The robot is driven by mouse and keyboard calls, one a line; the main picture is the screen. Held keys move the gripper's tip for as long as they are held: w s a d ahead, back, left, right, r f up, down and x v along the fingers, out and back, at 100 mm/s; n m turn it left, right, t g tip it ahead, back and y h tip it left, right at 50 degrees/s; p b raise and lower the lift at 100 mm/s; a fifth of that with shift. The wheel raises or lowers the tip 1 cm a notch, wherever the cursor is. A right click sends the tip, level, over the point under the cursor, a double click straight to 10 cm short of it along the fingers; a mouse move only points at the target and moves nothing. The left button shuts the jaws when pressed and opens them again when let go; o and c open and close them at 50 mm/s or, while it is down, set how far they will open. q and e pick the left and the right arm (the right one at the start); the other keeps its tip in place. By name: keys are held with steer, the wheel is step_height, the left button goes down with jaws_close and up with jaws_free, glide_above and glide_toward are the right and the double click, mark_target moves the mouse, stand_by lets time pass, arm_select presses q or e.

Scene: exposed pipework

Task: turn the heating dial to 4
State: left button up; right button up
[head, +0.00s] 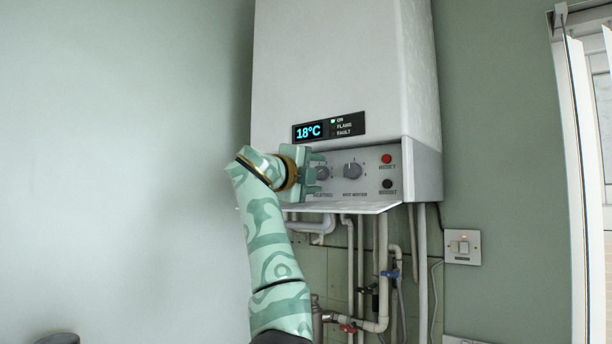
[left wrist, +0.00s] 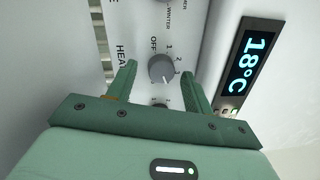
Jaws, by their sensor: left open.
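The heating dial (head: 323,173) is a grey round knob on the front panel of the white boiler. In the left wrist view the heating dial (left wrist: 162,68) shows with OFF, 1, 2 and 3 printed around it; its pointer is too small to read surely. In the left wrist view the gripper's fingers (left wrist: 160,72) are open, one on each side of the dial, with visible gaps between fingers and knob. My right gripper is out of view.
The hot water dial (head: 353,171) is close to the right, then a red button (head: 386,159) and a black button (head: 387,184). The display (head: 308,131) reads 18°C. Pipes (head: 383,270) run below the boiler. A switch (head: 462,246) is on the right wall.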

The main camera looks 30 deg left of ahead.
arm_select(q)
steer(key=s+f+b, duration=0.1)
steer(key=s+b, duration=0.5)
steer(key=s, duration=1)
steer(key=shift+f, duration=0.1)
